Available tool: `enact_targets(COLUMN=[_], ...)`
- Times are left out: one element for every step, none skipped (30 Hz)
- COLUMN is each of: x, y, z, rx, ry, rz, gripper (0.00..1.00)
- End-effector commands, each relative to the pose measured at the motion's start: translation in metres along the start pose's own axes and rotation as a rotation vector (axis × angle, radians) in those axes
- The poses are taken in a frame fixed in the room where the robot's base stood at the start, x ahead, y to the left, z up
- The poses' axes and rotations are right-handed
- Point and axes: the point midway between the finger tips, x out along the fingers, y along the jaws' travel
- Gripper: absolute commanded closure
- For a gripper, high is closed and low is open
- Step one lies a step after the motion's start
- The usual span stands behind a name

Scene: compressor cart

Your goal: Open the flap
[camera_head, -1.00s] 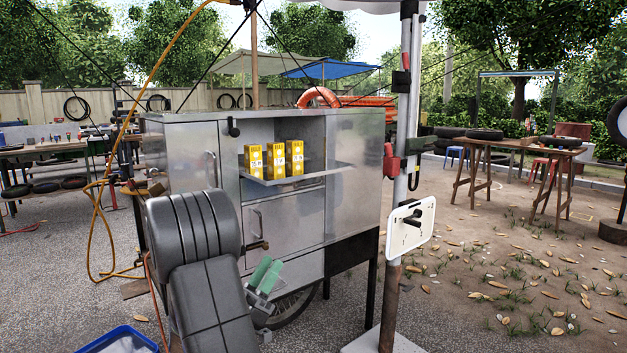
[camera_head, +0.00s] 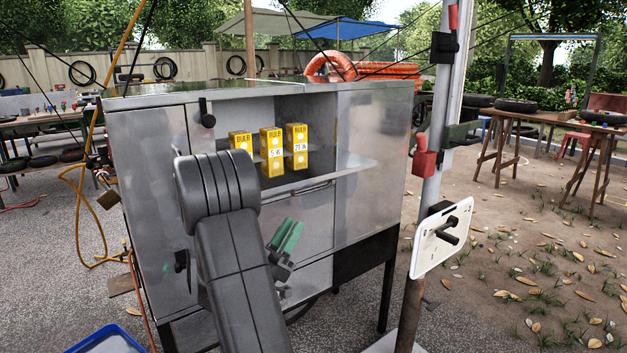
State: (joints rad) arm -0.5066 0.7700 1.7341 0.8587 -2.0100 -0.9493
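The metal cart (camera_head: 365,140) stands in front of me. No part is clearly recognisable as the flap. My gripper (camera_head: 285,236), with two green fingers pointing up, is in front of this panel and below the shelf. The fingers look close together with nothing visible between them. The view does not show clearly how far apart they are or whether they touch the panel.
Yellow bulb boxes (camera_head: 272,150) stand on the shelf. A pole (camera_head: 430,190) with a red clamp (camera_head: 425,160) and a white plate (camera_head: 441,238) rises close to the cart's right. A blue bin (camera_head: 108,342) is at lower left. Open ground lies at right.

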Motion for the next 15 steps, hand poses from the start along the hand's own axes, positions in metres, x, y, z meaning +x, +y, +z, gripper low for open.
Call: enact_targets(x=[0.012, 0.020, 0.028, 0.035, 0.040, 0.048, 0.054, 0.060, 0.068, 0.074, 0.079, 0.085, 0.090, 0.094, 0.098], y=[0.002, 0.002, 0.002, 0.002, 0.002, 0.002, 0.002, 0.002, 0.002, 0.001, 0.001, 0.001, 0.001, 0.001, 0.001], z=[-0.003, -0.003, -0.002, -0.002, 0.000, 0.000, 0.000, 0.000, 0.001, 0.001, 0.000, 0.000, 0.001, 0.001, 0.000], rx=[-0.001, 0.000, -0.001, -0.001, 0.001, 0.002, 0.002, 0.001, 0.001, 0.002, 0.002, 0.001, 0.000, 0.000, 0.001], ry=[0.000, 0.000, 0.000, 0.000, 0.000, -0.001, 0.001, 0.001, 0.000, 0.000, 0.001, 0.001, 0.000, 0.000, 0.000], rz=[0.003, 0.004, 0.005, 0.004, 0.005, 0.006, 0.006, 0.004, 0.005, 0.005, 0.004, 0.003, 0.003, 0.003, 0.003], gripper=[0.69, 0.69, 0.69, 0.69, 0.69, 0.69, 0.69, 0.69, 0.69, 0.69, 0.69, 0.69, 0.69, 0.69, 0.69])
